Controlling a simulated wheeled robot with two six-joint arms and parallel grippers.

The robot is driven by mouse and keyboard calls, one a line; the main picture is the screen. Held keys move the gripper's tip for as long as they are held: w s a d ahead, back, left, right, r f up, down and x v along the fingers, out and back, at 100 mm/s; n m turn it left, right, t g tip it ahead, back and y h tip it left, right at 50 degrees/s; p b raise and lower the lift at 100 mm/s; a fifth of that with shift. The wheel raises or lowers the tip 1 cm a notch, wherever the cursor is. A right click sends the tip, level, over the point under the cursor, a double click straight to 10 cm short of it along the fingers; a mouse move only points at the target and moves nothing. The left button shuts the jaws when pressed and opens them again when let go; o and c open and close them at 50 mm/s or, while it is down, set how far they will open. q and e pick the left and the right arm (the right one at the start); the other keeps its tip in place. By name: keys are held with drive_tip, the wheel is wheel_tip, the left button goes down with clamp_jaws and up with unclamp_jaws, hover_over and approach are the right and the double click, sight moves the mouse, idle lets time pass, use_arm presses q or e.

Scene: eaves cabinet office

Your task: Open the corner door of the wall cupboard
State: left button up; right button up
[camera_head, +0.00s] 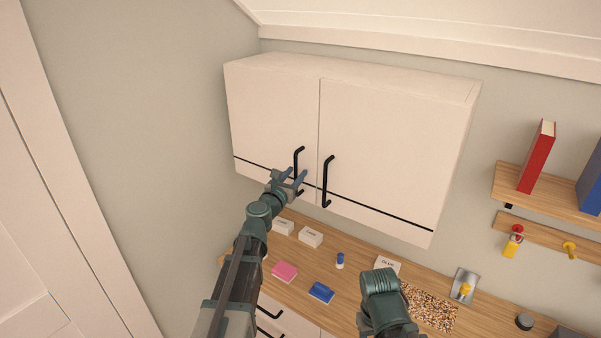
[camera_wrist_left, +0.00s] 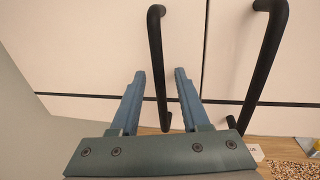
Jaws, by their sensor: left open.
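The wall cupboard has two cream doors with black bar handles and a dark line across the lower part. The corner door (camera_head: 268,118) is the left one, next to the side wall, and looks shut. Its handle (camera_head: 298,160) hangs near the door's right edge; it also shows in the left wrist view (camera_wrist_left: 157,60). My left gripper (camera_head: 289,176) is open at the lower part of this handle. In the left wrist view its two fingers (camera_wrist_left: 160,85) stand on either side of the handle bar. Whether they touch it I cannot tell. My right gripper is not seen; only my right arm shows.
The right door (camera_head: 385,140) and its handle (camera_head: 327,181) are close on the right; this handle also shows in the left wrist view (camera_wrist_left: 262,65). Below is a wooden counter (camera_head: 345,290) with small boxes, a pink block (camera_head: 285,272) and a blue one (camera_head: 321,292). A shelf (camera_head: 515,190) with books is at right.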

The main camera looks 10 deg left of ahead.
use_arm(q)
drive_tip(key=shift+w, duration=0.45)
clamp_jaws()
drive_tip(key=shift+s, duration=0.1)
idle(1.0)
